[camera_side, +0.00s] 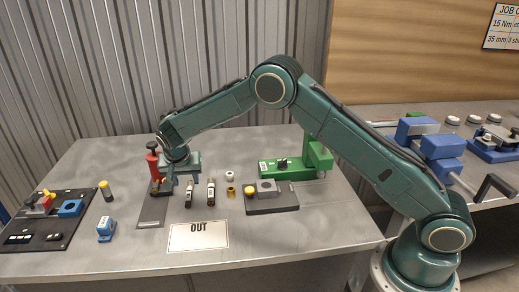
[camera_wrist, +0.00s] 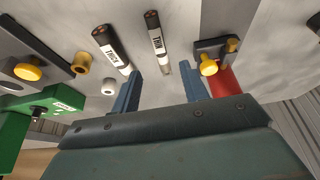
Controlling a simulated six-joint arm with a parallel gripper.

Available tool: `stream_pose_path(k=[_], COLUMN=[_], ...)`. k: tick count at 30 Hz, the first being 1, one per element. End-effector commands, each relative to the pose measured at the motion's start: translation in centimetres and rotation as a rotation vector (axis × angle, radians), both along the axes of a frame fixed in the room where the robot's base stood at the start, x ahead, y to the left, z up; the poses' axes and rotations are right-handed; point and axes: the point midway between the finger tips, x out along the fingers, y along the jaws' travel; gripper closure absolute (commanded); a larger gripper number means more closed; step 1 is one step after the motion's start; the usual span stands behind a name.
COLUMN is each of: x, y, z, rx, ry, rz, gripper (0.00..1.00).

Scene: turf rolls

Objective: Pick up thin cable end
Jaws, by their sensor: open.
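The thin cable end (camera_wrist: 157,42) is a short black piece with a white "THIN" label and a copper-toned cut face. In the wrist view it lies ahead of and between the two blue fingers of my open, empty gripper (camera_wrist: 160,88). In the side view the thin cable end (camera_side: 188,194) stands just below my gripper (camera_side: 182,180). The thick cable end (camera_wrist: 112,50), labelled "THICK", is beside it, with visible copper cores, and also shows in the side view (camera_side: 211,192).
A red clamp (camera_side: 152,165) on a grey plate is close on the left. A brass bush (camera_side: 231,191) and a white ring (camera_side: 230,176) are right of the cables. A grey block with a yellow knob (camera_side: 250,192), a green fixture (camera_side: 290,168) and an "OUT" card (camera_side: 198,236) are nearby.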

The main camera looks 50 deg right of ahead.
Motion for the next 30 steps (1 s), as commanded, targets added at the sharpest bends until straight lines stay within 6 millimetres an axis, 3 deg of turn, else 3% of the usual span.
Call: stream_pose_path(k=[16,30], x=[0.7,2.1], y=[-0.7,-1.9], z=[-1.9,-5.8], rx=[0.000,0.000], ry=[0.000,0.000], rz=[-0.001,-0.001], gripper=[0.56,0.56])
